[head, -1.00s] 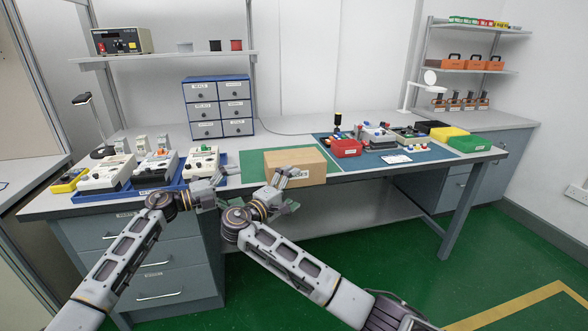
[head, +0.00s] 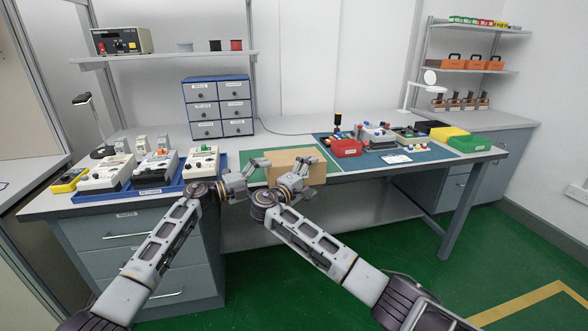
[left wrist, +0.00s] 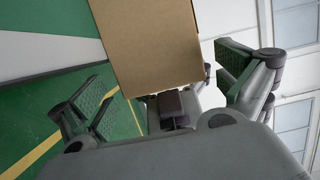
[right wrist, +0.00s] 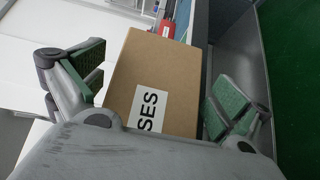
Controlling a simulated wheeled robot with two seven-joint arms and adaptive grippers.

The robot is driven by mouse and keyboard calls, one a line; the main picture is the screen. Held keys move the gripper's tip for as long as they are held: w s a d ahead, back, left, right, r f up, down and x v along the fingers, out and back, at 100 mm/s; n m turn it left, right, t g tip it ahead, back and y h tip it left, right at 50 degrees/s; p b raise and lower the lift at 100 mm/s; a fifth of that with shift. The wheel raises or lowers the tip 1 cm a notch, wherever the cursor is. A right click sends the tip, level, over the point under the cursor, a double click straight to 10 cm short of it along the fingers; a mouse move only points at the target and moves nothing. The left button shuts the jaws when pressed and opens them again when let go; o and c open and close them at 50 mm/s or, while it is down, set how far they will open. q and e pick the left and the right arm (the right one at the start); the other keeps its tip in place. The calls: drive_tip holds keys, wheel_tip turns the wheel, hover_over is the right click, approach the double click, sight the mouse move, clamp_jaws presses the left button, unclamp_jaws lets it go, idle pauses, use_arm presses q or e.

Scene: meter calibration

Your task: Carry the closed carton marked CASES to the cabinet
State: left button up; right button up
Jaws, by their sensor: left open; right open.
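The closed brown carton (head: 285,160) sits on the green mat (head: 252,178) at the front of the bench. In the head view my right gripper covers part of its front. The right wrist view shows the carton (right wrist: 160,70) with a white label (right wrist: 150,107) reading "SES". My left gripper (head: 252,176) is open at the carton's left end. In the left wrist view, the carton (left wrist: 150,40) lies between its spread fingers. My right gripper (head: 303,178) is open at the carton's front right. In the right wrist view its fingers stand either side of the carton. Contact cannot be told.
Blue-grey drawer cabinets stand under the bench at left (head: 140,238) and under the right counter (head: 488,165). A blue tray (head: 130,193) with meters is left of the mat. A blue mat with a red bin (head: 347,148) is right of it. Green floor lies open in front.

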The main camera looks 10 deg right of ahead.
use_arm(q)
drive_tip(key=shift+x, duration=0.9)
use_arm(e)
drive_tip(key=shift+x, duration=0.9)
use_arm(q)
drive_tip(key=shift+s, duration=0.1)
drive_tip(key=c, duration=1.3)
use_arm(e)
drive_tip(key=c, duration=1.3)
use_arm(q)
drive_tip(key=shift+r, duration=0.1)
